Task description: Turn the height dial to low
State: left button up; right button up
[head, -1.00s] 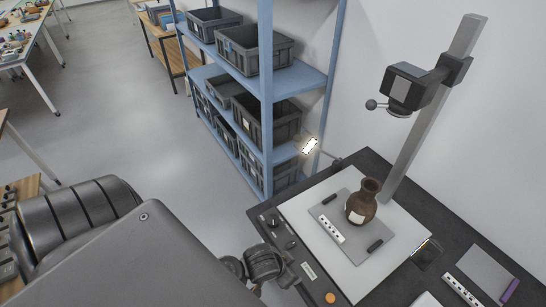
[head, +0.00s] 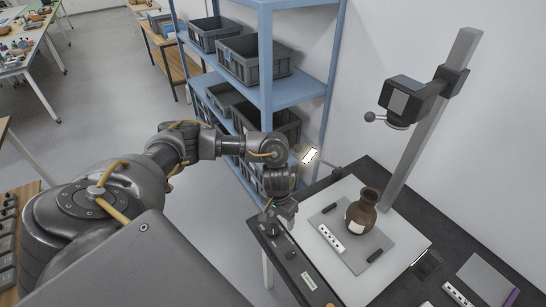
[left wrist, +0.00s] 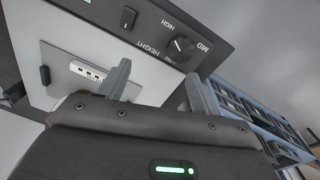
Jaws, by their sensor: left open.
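The height dial (left wrist: 182,47) is a small dark round knob on a dark control panel (left wrist: 85,12) in the left wrist view. In the head view my left gripper (head: 284,207) is over the far end of the panel. My right gripper is not in view.
A rocker switch (left wrist: 129,18) sits beside the dial. A brown vase (head: 362,211) stands on a grey mat on the white baseboard (head: 345,189), beside a white scale bar (head: 331,238). A camera (head: 401,98) hangs on a column (head: 423,135). A blue shelf (head: 266,60) with bins stands behind my arm.

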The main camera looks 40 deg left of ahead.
aim_at(273, 229)
pick_arm(q)
jog(key=shift+n+y, duration=0.3)
jog(key=shift+n, duration=0.3)
jog(key=a+f+b, duration=0.1)
jog(key=f, duration=0.2)
jog(key=a+f+b, duration=0.1)
jog(key=f, duration=0.2)
jog(key=a+f+b, duration=0.1)
jog(key=f+b, duration=0.1)
jog(key=f, duration=0.1)
jog(key=shift+s+f, duration=0.1)
jog(key=shift+f, duration=0.25)
jog(key=shift+c, duration=0.2)
jog(key=c, duration=0.9)
